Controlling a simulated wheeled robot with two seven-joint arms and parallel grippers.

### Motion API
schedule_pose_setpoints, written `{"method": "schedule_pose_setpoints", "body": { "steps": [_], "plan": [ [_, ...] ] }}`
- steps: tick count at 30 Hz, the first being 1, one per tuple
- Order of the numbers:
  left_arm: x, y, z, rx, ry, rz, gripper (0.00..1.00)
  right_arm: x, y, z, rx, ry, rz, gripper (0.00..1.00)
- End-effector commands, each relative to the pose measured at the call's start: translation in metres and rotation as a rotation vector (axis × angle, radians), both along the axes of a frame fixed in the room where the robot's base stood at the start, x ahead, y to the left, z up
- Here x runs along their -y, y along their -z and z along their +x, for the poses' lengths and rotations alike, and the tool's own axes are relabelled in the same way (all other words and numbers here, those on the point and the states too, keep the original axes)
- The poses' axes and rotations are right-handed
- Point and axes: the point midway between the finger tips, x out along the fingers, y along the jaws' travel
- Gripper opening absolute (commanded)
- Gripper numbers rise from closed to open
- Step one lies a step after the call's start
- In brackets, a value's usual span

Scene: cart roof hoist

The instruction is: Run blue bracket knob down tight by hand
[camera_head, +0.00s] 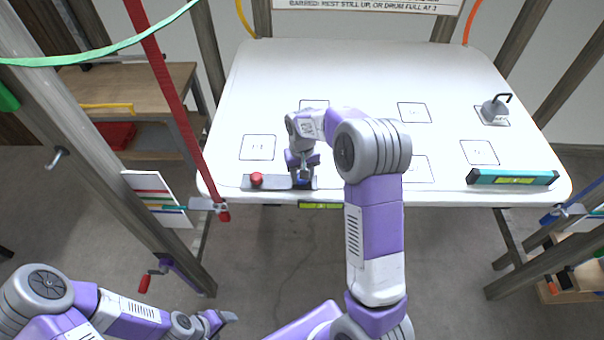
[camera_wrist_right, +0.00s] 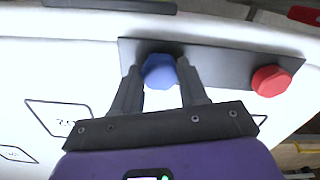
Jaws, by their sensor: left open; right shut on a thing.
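The blue knob (camera_wrist_right: 160,70) sits on a dark grey bracket plate (camera_wrist_right: 215,58) in the right wrist view. My right gripper (camera_wrist_right: 160,84) has its two fingers closed on either side of the blue knob. In the head view the same plate (camera_head: 277,183) lies along the front edge of the white roof panel, and my right gripper (camera_head: 302,175) comes down on its right part, mostly hiding the blue knob. A red knob (camera_head: 256,179) stands on the plate's left part. My left gripper (camera_head: 222,318) is open and empty, low at the bottom left, far from the plate.
The white panel (camera_head: 370,70) has several outlined squares. A grey hook piece (camera_head: 494,109) stands at its right, and a teal level (camera_head: 512,177) lies at its front right. A red strap (camera_head: 172,95) hangs at the left, beside a wooden bench (camera_head: 150,80).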

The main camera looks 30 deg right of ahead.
Motion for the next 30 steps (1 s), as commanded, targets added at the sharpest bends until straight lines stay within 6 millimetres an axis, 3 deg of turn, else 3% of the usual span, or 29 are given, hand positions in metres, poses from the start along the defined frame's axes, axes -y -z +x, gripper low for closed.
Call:
{"method": "schedule_pose_setpoints", "body": {
  "steps": [30],
  "plan": [
    [0.0, -0.026, 0.0, 0.0, 0.0, 0.0, 0.69, 0.001, -0.006, 0.004, 0.016, 0.963, 0.001, 0.12]
  ]
}}
